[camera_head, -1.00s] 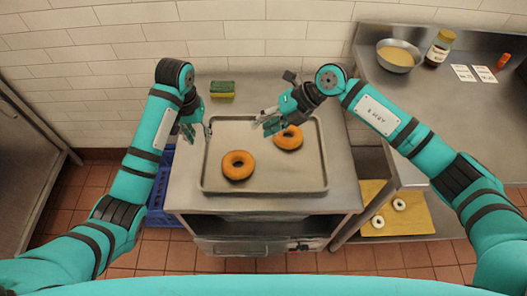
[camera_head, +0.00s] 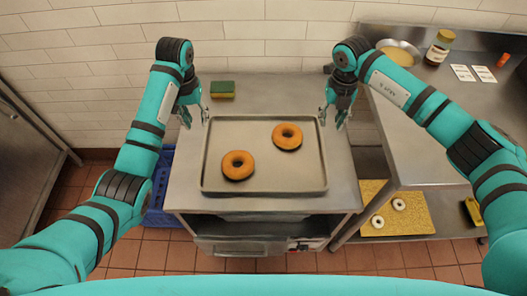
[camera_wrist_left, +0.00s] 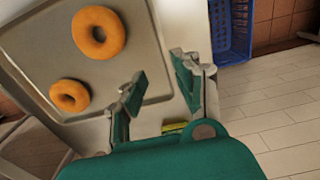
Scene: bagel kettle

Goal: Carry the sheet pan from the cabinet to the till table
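The grey sheet pan (camera_head: 263,140) lies flat on the steel cabinet (camera_head: 190,180), with two browned bagels on it, one front left (camera_head: 238,165) and one back right (camera_head: 287,136). My left gripper (camera_head: 196,118) is at the pan's left edge near the back corner. My right gripper (camera_head: 333,118) is by the pan's back right edge. Its fingers look apart, pointing down, and nothing shows between them. No till table is recognisable.
A green and yellow sponge (camera_head: 222,90) lies behind the pan. The right-hand steel counter (camera_head: 425,140) holds a bowl (camera_head: 400,52), a jar (camera_head: 439,47) and cards (camera_head: 473,73). A board with two pale rings (camera_head: 390,222) is low on the right. A blue crate (camera_head: 160,185) stands left of the cabinet.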

